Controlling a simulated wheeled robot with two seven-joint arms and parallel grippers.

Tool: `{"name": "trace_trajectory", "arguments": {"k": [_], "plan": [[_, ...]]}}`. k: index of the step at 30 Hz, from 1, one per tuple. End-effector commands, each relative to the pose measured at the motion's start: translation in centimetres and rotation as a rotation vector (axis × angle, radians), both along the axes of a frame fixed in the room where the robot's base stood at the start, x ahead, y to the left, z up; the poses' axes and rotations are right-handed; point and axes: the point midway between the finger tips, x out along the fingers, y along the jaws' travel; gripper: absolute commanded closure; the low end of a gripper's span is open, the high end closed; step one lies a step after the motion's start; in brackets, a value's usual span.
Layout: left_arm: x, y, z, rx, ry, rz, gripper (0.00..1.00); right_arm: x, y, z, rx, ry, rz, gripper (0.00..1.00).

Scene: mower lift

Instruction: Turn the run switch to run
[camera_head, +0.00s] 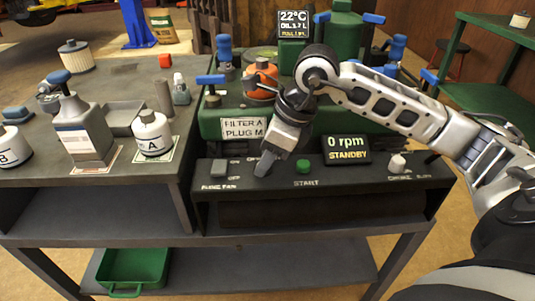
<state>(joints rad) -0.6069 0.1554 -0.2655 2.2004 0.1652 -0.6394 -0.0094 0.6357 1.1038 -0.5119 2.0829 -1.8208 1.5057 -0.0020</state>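My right gripper (268,160) points down at the front control panel (345,190), left of the green START button (303,166). Its tip is at or just above the panel; I cannot tell whether it touches anything. Part of a label shows beside it, and the gripper hides the panel there. I cannot make out a run switch by name; it may be behind the gripper. A grey switch (220,168) with ON and OFF marks sits left of the gripper. A white knob (397,162) sits at the panel's right. My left gripper is out of view.
A display (347,150) reads 0 rpm STANDBY. Behind the panel stands green machinery (212,120) with blue handles and an orange part (264,80). The left bench (100,185) holds a grey can (82,135), white canisters (152,135) and a tray (123,117).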

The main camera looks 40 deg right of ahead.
Motion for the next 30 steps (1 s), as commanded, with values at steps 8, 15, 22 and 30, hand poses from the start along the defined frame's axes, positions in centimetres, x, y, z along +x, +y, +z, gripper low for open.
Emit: {"name": "trace_trajectory", "arguments": {"k": [8,15,22,30], "plan": [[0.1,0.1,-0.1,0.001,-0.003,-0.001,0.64,-0.1,0.0,-0.1,-0.001,0.0,-0.027,0.85],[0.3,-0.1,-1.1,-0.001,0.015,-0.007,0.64,-0.1,0.2,-0.1,-0.001,-0.001,-0.209,0.86],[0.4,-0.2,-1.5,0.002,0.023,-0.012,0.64,-0.1,0.2,0.0,0.0,0.001,-0.252,0.86],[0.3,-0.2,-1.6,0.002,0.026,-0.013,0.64,-0.1,0.2,0.0,0.001,0.0,-0.25,0.42]]}}
